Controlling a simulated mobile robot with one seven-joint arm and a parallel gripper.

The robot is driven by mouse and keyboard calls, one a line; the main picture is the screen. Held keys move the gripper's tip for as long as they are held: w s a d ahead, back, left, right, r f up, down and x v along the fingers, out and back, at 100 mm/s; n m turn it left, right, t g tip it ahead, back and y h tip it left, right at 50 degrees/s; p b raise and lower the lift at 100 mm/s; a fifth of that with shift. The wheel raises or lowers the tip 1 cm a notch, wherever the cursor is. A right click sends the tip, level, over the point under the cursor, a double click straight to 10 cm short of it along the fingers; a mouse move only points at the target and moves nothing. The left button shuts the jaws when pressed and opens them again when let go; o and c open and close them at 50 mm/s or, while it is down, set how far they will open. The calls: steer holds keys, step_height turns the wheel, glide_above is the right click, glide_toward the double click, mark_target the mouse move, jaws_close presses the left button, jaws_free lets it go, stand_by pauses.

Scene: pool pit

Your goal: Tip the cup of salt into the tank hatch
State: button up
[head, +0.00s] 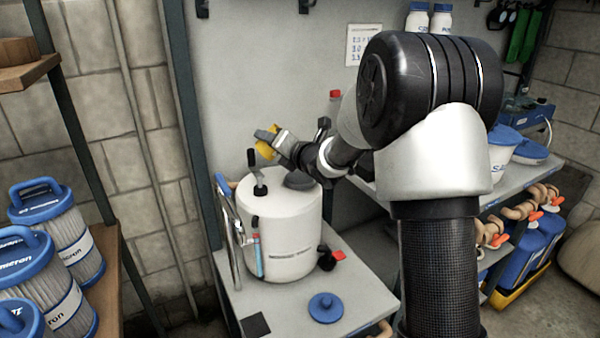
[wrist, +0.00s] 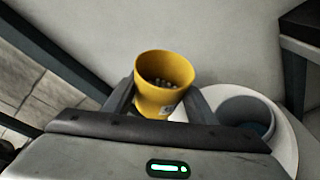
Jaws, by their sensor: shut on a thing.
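My gripper (head: 278,143) is shut on a yellow cup (head: 265,143), held above the white tank (head: 282,230) near its top left side. The tank's dark round hatch (head: 299,180) is on top, below and to the right of the cup. In the wrist view the hatch (wrist: 245,113) shows as an open grey ring, to the right of the cup. The cup is not over the hatch opening.
A black handle (head: 257,175) rises from the tank top, close below the cup. A blue lid (head: 325,307) lies on the grey bench (head: 285,318). Filter cartridges (head: 65,235) stand at left. A wall is close behind the tank.

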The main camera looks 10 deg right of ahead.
steer(key=shift+d+f+m+t+y+p, duration=0.15)
steer(key=shift+f+m+t+y+p, duration=0.25)
steer(key=shift+m+p, duration=0.7)
steer(key=shift+d+f+m+t+y+p, duration=0.15)
steer(key=shift+f+m+y+p, duration=0.3)
steer(key=shift+m+p, duration=0.65)
steer(key=shift+f, duration=0.35)
steer(key=shift+b, duration=0.35)
steer(key=shift+d+f+m+t+b, duration=0.3)
steer(key=shift+f+b, duration=0.2)
steer(key=shift+b, duration=0.4)
steer(key=shift+d+f+m+t+b, duration=0.15)
steer(key=shift+d+f+b, duration=0.25)
steer(key=shift+b, duration=0.5)
steer(key=shift+w+d+r+m+t+b, duration=0.1)
steer(key=shift+d+r+m+t+b, duration=0.2)
steer(key=shift+m+b, duration=0.75)
steer(key=shift+d+r+m+t+b, duration=0.15)
steer(key=shift+r+m+t+b, duration=0.15)
steer(key=shift+m+b, duration=0.7)
steer(key=shift+d+r+m+t+b, duration=0.3)
steer(key=shift+r+m+t+b, duration=0.15)
steer(key=shift+r+b, duration=0.45)
stand_by(0.3)
